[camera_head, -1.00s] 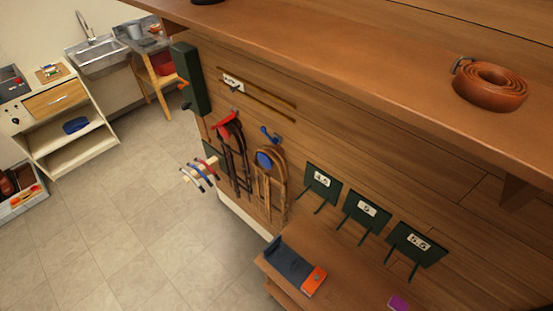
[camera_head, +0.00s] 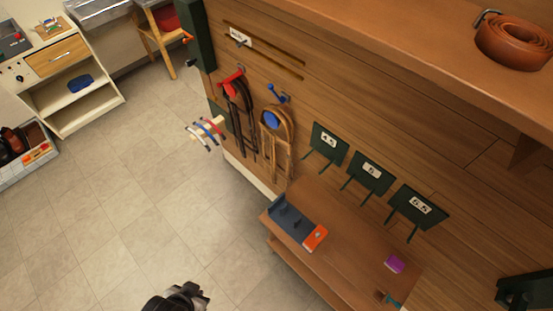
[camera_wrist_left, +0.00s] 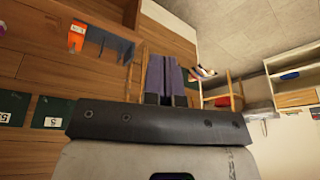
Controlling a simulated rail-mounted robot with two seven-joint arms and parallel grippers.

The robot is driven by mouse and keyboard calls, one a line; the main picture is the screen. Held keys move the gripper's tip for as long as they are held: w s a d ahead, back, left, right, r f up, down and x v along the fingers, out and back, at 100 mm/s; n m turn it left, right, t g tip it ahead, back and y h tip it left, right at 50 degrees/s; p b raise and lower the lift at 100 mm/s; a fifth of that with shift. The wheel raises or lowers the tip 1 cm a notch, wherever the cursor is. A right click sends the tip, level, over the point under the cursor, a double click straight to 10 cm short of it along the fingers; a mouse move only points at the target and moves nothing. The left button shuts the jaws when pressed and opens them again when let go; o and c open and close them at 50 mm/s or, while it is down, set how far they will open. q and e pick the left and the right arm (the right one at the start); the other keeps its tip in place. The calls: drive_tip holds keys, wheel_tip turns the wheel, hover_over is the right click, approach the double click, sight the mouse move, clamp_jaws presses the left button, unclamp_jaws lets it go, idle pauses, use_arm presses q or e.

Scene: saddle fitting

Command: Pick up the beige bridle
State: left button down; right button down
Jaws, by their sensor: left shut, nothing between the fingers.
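The beige bridle (camera_head: 277,135) hangs in a loop from a blue hook (camera_head: 276,93) on the wooden wall panel, in the middle of the head view. A darker brown bridle (camera_head: 239,100) hangs just left of it from a red hook (camera_head: 231,76). My left gripper (camera_head: 190,294) is at the bottom edge of the head view, over the floor, well below the bridle and apart from it. In the left wrist view its fingers (camera_wrist_left: 164,78) are together and hold nothing. I cannot make out the beige bridle clearly there. My right gripper is not identifiable.
Numbered green plates (camera_head: 369,173) stick out to the right. Several striped pegs (camera_head: 206,131) project left. The floor (camera_head: 110,200) at left is clear.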

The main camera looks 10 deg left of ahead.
use_arm(q)
drive_tip(key=c, duration=1.8)
unclamp_jaws()
drive_tip(key=shift+c, duration=0.2)
drive_tip(key=o, duration=1.2)
drive_tip(key=shift+c, duration=0.2)
